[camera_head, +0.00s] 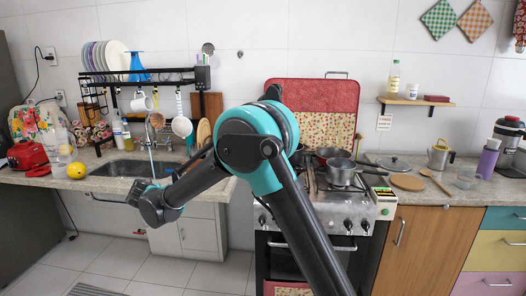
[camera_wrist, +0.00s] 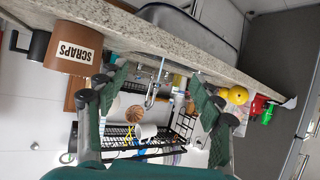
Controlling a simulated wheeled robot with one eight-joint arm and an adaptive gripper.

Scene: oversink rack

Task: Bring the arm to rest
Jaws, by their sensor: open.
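My arm (camera_head: 265,150) reaches up from the bottom of the head view, bends at a teal elbow and slopes down to the left. My gripper (camera_head: 134,192) is in front of the counter's front edge, by the sink (camera_head: 125,168). In the wrist view my gripper (camera_wrist: 160,88) has its two green-padded fingers wide apart, with nothing held between them. The counter, a faucet (camera_wrist: 156,85) and the black rack (camera_wrist: 180,135) show beyond the fingers, with the picture turned over.
A yellow fruit (camera_head: 76,170) and a red appliance (camera_head: 27,154) stand left of the sink. The stove (camera_head: 320,212) with pots is right of my forearm. Open floor (camera_head: 105,258) lies below.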

